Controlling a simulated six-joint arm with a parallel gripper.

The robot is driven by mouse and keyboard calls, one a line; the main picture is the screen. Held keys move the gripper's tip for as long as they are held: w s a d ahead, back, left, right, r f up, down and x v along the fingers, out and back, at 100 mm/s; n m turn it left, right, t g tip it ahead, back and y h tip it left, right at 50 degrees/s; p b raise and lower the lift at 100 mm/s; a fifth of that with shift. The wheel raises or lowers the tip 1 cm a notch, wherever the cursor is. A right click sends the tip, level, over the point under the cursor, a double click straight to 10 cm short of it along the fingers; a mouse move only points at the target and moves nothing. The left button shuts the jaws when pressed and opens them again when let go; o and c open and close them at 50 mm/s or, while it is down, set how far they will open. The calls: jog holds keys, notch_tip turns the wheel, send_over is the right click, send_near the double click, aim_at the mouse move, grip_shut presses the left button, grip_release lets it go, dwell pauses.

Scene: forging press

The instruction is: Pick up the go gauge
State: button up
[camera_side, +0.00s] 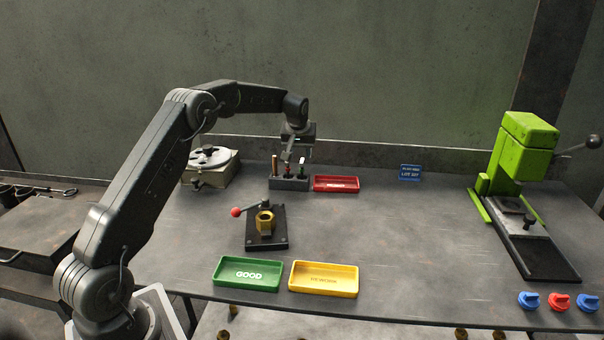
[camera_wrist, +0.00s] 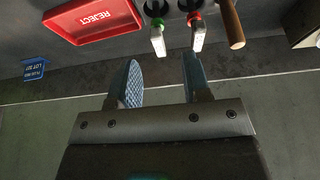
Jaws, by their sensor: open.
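A dark rack (camera_side: 289,184) stands at the back of the bench and holds several upright tools. One has a green collar and a pale metal handle (camera_wrist: 157,38); it is likely the go gauge, though no label is readable. Beside it is a similar one with a red collar (camera_wrist: 197,32), then a wooden-handled tool (camera_wrist: 231,24). My gripper (camera_side: 290,154) is over the rack, pointing down. In the wrist view my gripper (camera_wrist: 163,82) is open, its blue-padded fingers apart with nothing between them. The two collared handles end just beyond the fingertips.
The red REJECT tray (camera_side: 336,184) sits right beside the rack. A clamp fixture with a brass nut (camera_side: 265,222), the green GOOD tray (camera_side: 248,273) and a yellow tray (camera_side: 323,279) lie in front. A green press (camera_side: 527,150) stands right.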

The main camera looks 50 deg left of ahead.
aim_at(302, 161)
jog(key=shift+w+x, duration=0.1)
jog(key=shift+x, duration=1.85)
jog(key=shift+w+x, duration=0.15)
jog(key=shift+x, duration=1.85)
jog(key=shift+a+r, duration=0.1)
grip_shut()
